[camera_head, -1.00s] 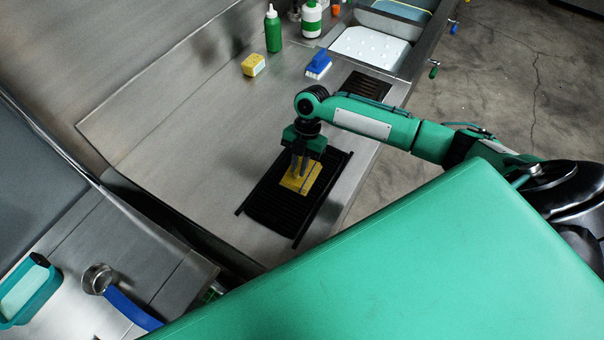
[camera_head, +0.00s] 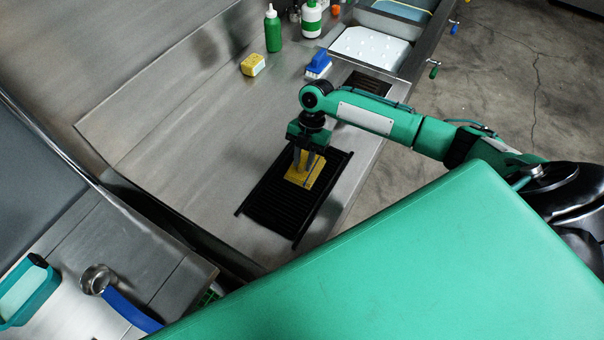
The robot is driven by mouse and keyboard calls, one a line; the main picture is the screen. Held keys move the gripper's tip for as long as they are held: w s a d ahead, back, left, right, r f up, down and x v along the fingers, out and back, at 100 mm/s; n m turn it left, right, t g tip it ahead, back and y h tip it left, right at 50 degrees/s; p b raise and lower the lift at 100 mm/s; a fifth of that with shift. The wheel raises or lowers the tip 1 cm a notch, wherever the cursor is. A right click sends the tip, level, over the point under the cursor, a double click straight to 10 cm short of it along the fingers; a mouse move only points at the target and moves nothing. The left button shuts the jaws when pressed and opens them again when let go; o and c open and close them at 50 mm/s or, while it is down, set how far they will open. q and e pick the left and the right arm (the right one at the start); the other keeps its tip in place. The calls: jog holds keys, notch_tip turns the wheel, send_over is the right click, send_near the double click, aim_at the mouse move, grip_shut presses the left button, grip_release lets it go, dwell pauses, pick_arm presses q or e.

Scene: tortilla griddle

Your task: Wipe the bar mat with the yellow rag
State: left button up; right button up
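The yellow rag (camera_head: 309,177) lies flat on the upper right part of the black ribbed bar mat (camera_head: 275,207). The mat lies on the steel counter near its right edge. My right gripper (camera_head: 301,168) points down at the rag, with its fingertips at the rag's upper left part. Whether the fingers pinch the cloth or only press on it is too small to tell. My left gripper is not in view.
A yellow sponge (camera_head: 253,64), a blue brush (camera_head: 319,65), a green bottle (camera_head: 273,30) and a green-and-white bottle (camera_head: 311,18) stand at the back. A metal ladle (camera_head: 97,279) lies lower left. The counter left of the mat is clear.

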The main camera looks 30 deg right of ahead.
jog(key=shift+f, duration=0.3)
grip_shut()
jog(key=shift+r+p, duration=2)
jog(key=shift+r, duration=0.65)
